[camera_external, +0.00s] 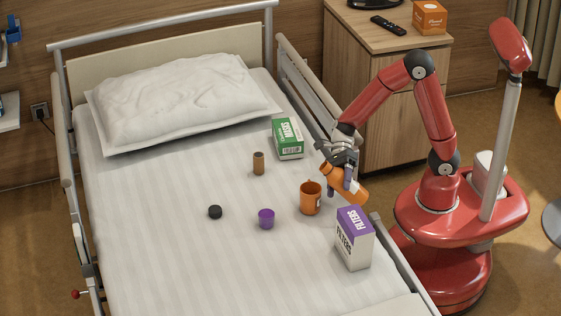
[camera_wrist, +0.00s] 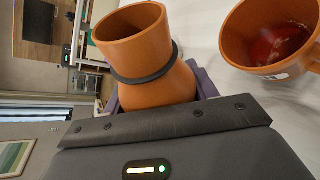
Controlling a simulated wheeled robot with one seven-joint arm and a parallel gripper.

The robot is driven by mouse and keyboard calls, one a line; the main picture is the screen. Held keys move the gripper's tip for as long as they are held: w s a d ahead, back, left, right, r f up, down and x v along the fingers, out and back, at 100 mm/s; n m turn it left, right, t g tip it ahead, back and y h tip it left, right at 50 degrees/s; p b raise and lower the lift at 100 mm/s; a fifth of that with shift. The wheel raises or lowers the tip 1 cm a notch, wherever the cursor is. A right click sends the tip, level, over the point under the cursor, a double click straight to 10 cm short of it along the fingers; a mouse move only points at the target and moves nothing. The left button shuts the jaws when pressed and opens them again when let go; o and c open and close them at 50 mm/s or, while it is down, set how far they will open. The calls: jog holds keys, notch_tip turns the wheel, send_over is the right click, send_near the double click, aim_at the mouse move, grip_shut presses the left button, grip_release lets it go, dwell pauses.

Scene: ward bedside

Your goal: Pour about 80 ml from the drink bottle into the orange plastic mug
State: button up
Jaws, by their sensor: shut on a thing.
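The drink bottle (camera_external: 346,184) is orange and strongly tilted, its open mouth at upper left in the external view. My gripper (camera_external: 346,178) is shut around its body and holds it above the bed, beside the mug. In the wrist view the bottle (camera_wrist: 150,60) shows an open mouth and a dark ring at its neck; no stream shows. The orange plastic mug (camera_external: 310,198) stands upright on the bed, just left of the bottle. In the wrist view the mug (camera_wrist: 262,50) holds some red liquid. A black cap (camera_external: 215,212) lies on the bed.
A purple cup (camera_external: 266,218), a brown cylinder (camera_external: 258,163), a green-and-white box (camera_external: 288,138) and a purple-and-white filters box (camera_external: 354,238) stand on the bed (camera_external: 160,230). The filters box is close to the mug. A bed rail (camera_external: 310,85) runs along the right side.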

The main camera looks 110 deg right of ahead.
jog(key=shift+f+n+b, duration=0.3)
jog(key=shift+b, duration=0.7)
jog(key=shift+w+f+n+t+h+b, duration=0.1)
jog(key=shift+f+n+t+h+b, duration=0.2)
jog(key=shift+t+b, duration=0.3)
jog(key=shift+s+a+r+n+t+b, duration=0.1)
jog(key=shift+s+r+n+t+b, duration=0.25)
jog(key=shift+n+b, duration=0.5)
jog(key=n+b, duration=0.1)
jog(key=b, duration=0.1)
jog(key=t+b, duration=0.1)
jog(key=b, duration=0.1)
jog(key=n+t+h+b, duration=0.1)
jog(key=b, duration=0.1)
jog(key=shift+s+a+r+n, duration=0.2)
jog(key=shift+s+r+n, duration=0.05)
jog(key=shift+s+n, duration=0.1)
jog(key=shift+r+b, duration=0.1)
jog(key=shift+b, duration=0.55)
jog(key=shift+r+n+t, duration=0.15)
jog(key=shift+n+t, duration=0.1)
jog(key=shift+n, duration=0.05)
